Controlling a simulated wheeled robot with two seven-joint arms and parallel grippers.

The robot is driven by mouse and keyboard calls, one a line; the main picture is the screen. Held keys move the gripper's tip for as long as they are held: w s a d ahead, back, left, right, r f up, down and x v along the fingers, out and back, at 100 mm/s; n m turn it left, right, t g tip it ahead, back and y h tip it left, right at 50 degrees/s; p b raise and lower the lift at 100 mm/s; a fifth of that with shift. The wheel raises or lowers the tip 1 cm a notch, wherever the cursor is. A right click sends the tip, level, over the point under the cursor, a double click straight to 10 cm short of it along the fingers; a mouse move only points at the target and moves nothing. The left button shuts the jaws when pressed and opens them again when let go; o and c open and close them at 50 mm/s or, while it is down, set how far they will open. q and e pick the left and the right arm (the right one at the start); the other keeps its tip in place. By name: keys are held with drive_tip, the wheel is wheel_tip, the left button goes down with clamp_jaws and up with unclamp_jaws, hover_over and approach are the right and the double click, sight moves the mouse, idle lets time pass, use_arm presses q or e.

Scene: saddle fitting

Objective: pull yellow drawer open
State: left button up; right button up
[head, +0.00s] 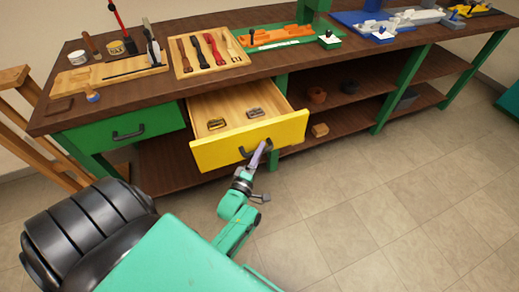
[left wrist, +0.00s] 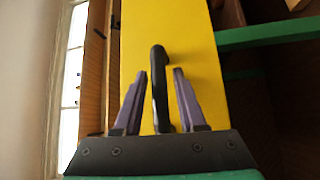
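The yellow drawer (head: 225,153) stands pulled out from under the workbench, its wooden inside showing. Two small buckle-like metal pieces (head: 217,124) (head: 256,112) lie in it. My left gripper (head: 262,148) is at the drawer's front, by the dark handle (head: 242,152), which it partly hides. In the left wrist view the yellow front (left wrist: 200,50) fills the middle, and the black handle (left wrist: 160,90) stands between the purple fingers of my left gripper (left wrist: 160,75). A narrow gap shows on each side, so the fingers are open around the handle. My right gripper is not in view.
A green drawer (head: 120,130) to the left is shut. The workbench top (head: 140,100) carries tool trays, a wooden board and a green fixture (head: 290,45). Small pots and a block (head: 320,130) sit on the shelves at right. The tiled floor (head: 380,200) in front is clear.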

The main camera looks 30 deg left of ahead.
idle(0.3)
use_arm(q)
drive_tip(key=v, duration=1.4)
drive_tip(key=shift+s+b, duration=0.25)
drive_tip(key=shift+b, duration=0.15)
